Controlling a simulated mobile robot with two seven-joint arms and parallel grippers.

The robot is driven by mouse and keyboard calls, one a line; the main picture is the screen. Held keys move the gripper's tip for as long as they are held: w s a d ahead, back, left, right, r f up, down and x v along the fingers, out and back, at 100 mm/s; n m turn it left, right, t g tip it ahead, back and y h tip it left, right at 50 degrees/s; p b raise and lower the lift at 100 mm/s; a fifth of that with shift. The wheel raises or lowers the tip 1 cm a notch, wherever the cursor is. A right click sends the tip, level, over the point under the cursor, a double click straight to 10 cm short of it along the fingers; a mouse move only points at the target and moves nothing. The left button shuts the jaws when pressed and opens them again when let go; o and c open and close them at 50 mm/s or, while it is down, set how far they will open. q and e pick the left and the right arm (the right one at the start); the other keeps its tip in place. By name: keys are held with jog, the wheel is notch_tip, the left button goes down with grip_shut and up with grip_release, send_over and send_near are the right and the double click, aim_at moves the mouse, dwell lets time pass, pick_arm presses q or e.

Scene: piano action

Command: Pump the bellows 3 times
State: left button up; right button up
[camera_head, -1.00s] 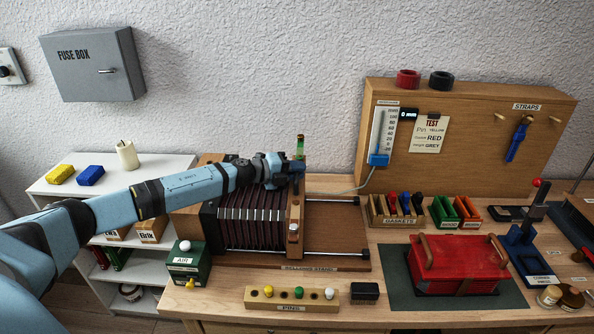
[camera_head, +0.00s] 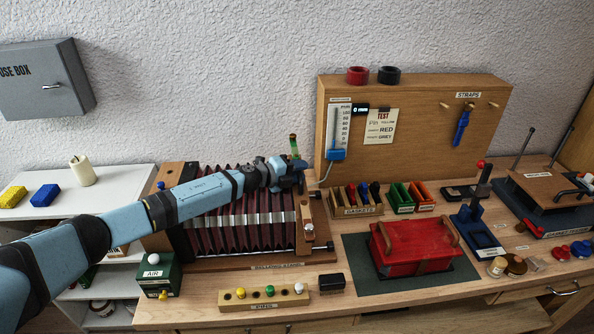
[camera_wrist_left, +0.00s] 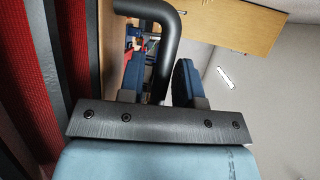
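The bellows (camera_head: 262,222), with dark red pleats and pale ribs, lies on its stand (camera_head: 215,264) and is stretched wide. Its wooden end board (camera_head: 304,228) is near the right end of the stand's rails. My left gripper (camera_head: 292,174) is at the top of that board. In the left wrist view, a black bent handle (camera_wrist_left: 166,45) runs between the blue fingers (camera_wrist_left: 158,80), which look closed around it. Red pleats (camera_wrist_left: 22,80) show at the left there. My left arm hides part of the bellows' top. My right gripper is not in view.
A green AIR box (camera_head: 157,275) with a white knob stands left of the stand. A pin rack (camera_head: 262,298) and a small black block (camera_head: 331,284) lie in front. A gauge (camera_head: 337,140) is on the wooden panel. A red case (camera_head: 410,245) sits to the right.

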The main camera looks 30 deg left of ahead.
pick_arm(q)
jog(key=shift+o, duration=0.4)
jog(key=shift+s+a, duration=0.1)
jog(key=shift+a, duration=0.05)
jog(key=shift+s+a, duration=0.2)
jog(key=b+v, duration=0.2)
jog(key=v, duration=1.1)
jog(key=shift+d, duration=0.15)
